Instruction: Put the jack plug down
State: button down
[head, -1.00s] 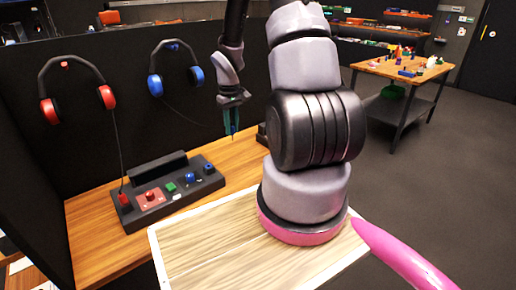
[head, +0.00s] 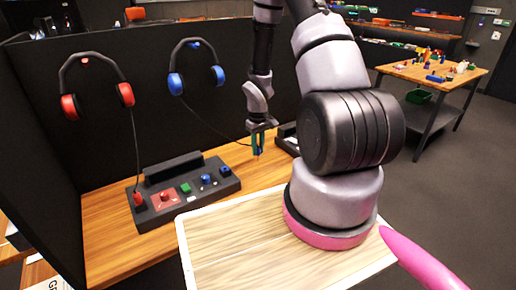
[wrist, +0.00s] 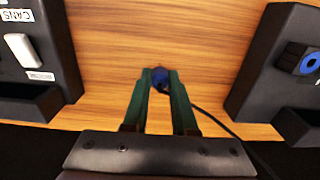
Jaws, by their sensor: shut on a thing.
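My gripper (wrist: 160,84) points down over the wooden desk, its green fingers shut on a blue jack plug (wrist: 160,75). A dark cable runs from the plug toward the lower right in the wrist view. In the head view my gripper (head: 257,150) is right of the black control panel (head: 185,193), near the desk surface. The plug is too small there to make out. I cannot tell whether it touches the desk. Blue headphones (head: 196,66) hang on the dark partition, with a cable leading toward my gripper.
Bare desk (wrist: 200,40) lies between the panel on the left and a second black box (wrist: 290,75) with a blue ring socket on the right. Red headphones (head: 96,86) have a cable to a red plug (head: 138,198) in the panel. A pale board (head: 230,260) is in front.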

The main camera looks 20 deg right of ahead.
jog(key=shift+f, duration=0.1)
jog(key=shift+f, duration=0.4)
jog(key=c, duration=0.7)
grip_release()
notch_tip(320, 180, up, 13)
notch_tip(320, 180, up, 19)
jog(key=m+t, duration=0.3)
send_over(258, 145)
jog(key=s+a, duration=0.3)
jog(key=s, duration=0.2)
jog(key=s+a+r+m+t, duration=0.1)
jog(key=s+r, duration=0.4)
jog(key=s+a+r+m+t+y, duration=0.1)
jog(key=s+a+r, duration=0.1)
jog(key=s+r, duration=0.2)
jog(key=s+a+r+m+t+y, duration=0.1)
jog(key=s+a+r+t, duration=0.1)
jog(key=s+r, duration=0.3)
jog(key=shift+s+r, duration=0.3)
jog(key=shift+s, duration=0.25)
